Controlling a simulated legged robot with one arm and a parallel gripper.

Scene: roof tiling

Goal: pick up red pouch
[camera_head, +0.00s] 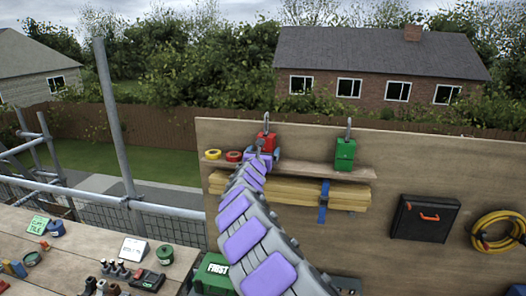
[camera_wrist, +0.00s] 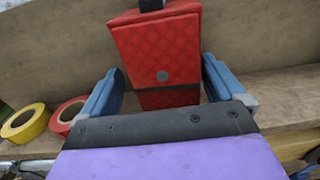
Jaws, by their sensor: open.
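The red pouch (camera_wrist: 155,58) stands upright on a wooden shelf in front of the board, filling the middle of the wrist view. In the head view the red pouch (camera_head: 266,142) hangs or stands below a metal clip, partly hidden by my arm. My gripper (camera_wrist: 160,90) has its blue fingers apart, one at the left and one at the right of the pouch's lower part. Whether the fingers touch the pouch cannot be told. In the head view my gripper (camera_head: 262,155) is small at the arm's far end, at the shelf.
A yellow tape roll (camera_wrist: 22,123) and a red tape roll (camera_wrist: 68,115) lie left of the pouch. A green pouch (camera_head: 345,154) is farther right on the shelf (camera_head: 305,166). Yellow timber (camera_head: 345,192) is strapped below. A black case (camera_head: 424,218) and yellow hose (camera_head: 500,232) are at right.

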